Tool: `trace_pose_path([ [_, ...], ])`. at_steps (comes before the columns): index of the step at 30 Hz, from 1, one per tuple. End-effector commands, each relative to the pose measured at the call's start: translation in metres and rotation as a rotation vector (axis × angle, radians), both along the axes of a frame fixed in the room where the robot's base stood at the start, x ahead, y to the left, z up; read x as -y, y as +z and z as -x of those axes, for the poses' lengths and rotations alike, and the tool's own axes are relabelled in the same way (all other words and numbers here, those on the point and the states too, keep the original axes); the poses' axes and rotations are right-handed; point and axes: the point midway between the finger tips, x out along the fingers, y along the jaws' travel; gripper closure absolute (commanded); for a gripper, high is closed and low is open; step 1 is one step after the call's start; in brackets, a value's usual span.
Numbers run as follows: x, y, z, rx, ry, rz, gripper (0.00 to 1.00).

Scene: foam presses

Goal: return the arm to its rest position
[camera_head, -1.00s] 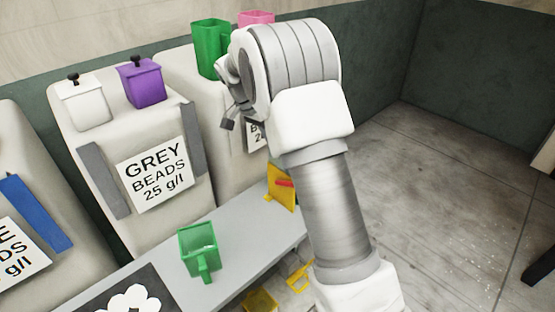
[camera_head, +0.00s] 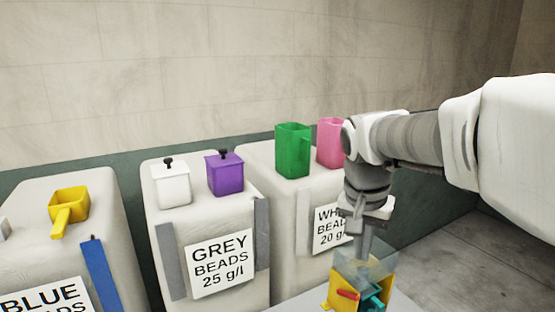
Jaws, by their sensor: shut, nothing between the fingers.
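My arm reaches in from the right edge, raised and bent, with its wrist pointing down. My gripper (camera_head: 366,246) is shut and empty. It hangs just above, or in front of, a clear-topped yellow device (camera_head: 345,290) with a red lever on the grey bench; I cannot tell whether they touch. The fingertips are small and partly blend with the clear part.
Bead bins labelled blue (camera_head: 82,200), grey (camera_head: 180,228) and white (camera_head: 285,215) stand along the wall. On them are a yellow scoop (camera_head: 69,206), white box (camera_head: 172,186), purple box (camera_head: 225,176), green jug (camera_head: 293,150) and pink jug (camera_head: 331,142). Open floor (camera_head: 440,265) lies at right.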

Motion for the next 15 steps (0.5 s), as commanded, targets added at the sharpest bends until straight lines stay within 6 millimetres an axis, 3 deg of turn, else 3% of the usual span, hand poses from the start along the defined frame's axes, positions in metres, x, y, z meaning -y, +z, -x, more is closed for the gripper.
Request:
trace_pose_path([
  [1,0.000,0.005,0.016,0.023,0.041,-0.007,1.00],
  [7,-0.004,0.009,0.071,0.100,0.226,-0.012,1.00],
  [15,-0.011,-0.005,0.134,0.208,0.450,0.023,1.00],
])
